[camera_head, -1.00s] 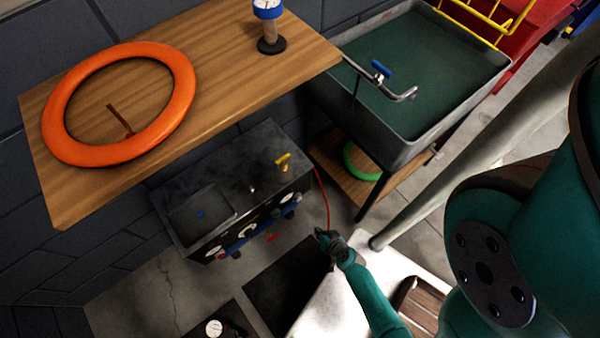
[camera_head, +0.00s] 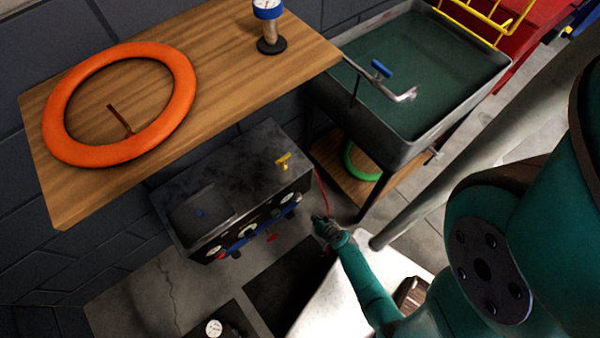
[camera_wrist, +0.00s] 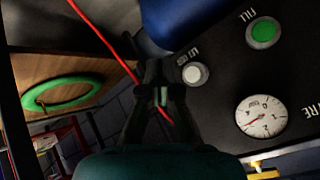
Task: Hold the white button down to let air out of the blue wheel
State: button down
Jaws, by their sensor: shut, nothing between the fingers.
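My gripper (camera_head: 319,224) is shut with nothing in it. It is in front of the right end of the dark machine box (camera_head: 255,168). In the wrist view my fingertips (camera_wrist: 160,96) are left of the white button (camera_wrist: 194,74) and appear apart from it. The button stands out from the black panel (camera_wrist: 222,78). A blue rounded part (camera_wrist: 174,20), possibly the blue wheel, is cut off at the top. In the head view a blue curve (camera_head: 238,243) shows at the box's front. I cannot see the white button clearly there.
A green button (camera_wrist: 263,33) marked FILL and a dial gauge (camera_wrist: 263,116) are on the panel. A red hose (camera_wrist: 100,36) passes close to my fingers. A green ring (camera_wrist: 60,92) lies on a wooden shelf. An orange ring (camera_head: 60,105) lies on the bench (camera_head: 225,75).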

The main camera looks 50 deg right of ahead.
jog(key=w+d, duration=0.1)
jog(key=w, duration=0.5)
jog(key=shift+w+d, duration=0.15)
jog(key=shift+d, duration=0.25)
dwell(1.2)
jog(key=shift+w, duration=0.4)
jog(key=shift+w+d, duration=0.2)
jog(key=shift+w, duration=0.25)
dwell(1.9)
dwell(1.0)
jog(key=shift+s+a, duration=0.25)
jog(key=shift+s, duration=0.6)
jog(key=shift+s, duration=0.1)
jog(key=shift+s+a, duration=0.25)
jog(key=shift+s, duration=0.5)
jog(key=shift+s+a, duration=0.25)
jog(key=shift+s, duration=0.55)
jog(key=shift+s+a, duration=0.25)
jog(key=shift+s, duration=0.5)
